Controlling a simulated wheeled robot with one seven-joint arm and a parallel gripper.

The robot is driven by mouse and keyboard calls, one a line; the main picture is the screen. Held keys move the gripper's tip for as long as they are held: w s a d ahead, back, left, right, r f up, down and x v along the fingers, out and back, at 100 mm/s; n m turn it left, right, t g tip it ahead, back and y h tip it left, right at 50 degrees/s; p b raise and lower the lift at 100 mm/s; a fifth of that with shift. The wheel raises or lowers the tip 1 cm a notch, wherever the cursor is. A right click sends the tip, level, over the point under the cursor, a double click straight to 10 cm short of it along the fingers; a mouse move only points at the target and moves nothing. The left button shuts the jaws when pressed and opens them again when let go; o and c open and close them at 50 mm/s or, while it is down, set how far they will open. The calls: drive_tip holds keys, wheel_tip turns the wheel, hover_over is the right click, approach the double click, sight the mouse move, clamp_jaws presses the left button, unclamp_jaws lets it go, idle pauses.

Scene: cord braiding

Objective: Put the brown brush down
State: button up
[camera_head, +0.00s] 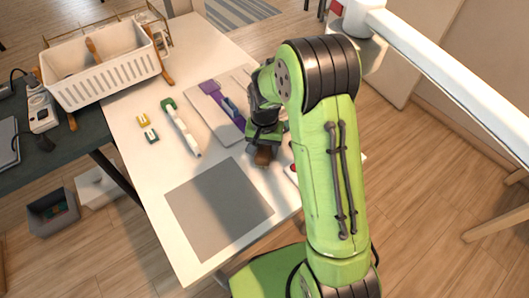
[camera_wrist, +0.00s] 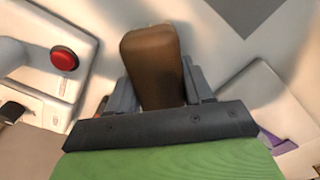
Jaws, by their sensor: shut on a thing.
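The brown brush (camera_wrist: 152,62) is between the fingers of my gripper (camera_wrist: 157,88) in the wrist view, and the gripper is shut on it. In the head view a small brown part of the brush (camera_head: 263,156) shows below my gripper (camera_head: 262,138), near the right side of the white table (camera_head: 145,215). My arm hides part of the gripper and the table there. I cannot tell whether the brush touches the table.
A grey mat (camera_head: 218,211) lies bare on the table. A board (camera_head: 213,120) with a purple piece (camera_head: 210,88) lies behind it. A green-and-white tool (camera_head: 181,128) and a white basket (camera_head: 100,72) are left. A red button (camera_wrist: 64,59) is beside the gripper.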

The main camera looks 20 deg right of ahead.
drive_tip(key=shift+f, duration=0.3)
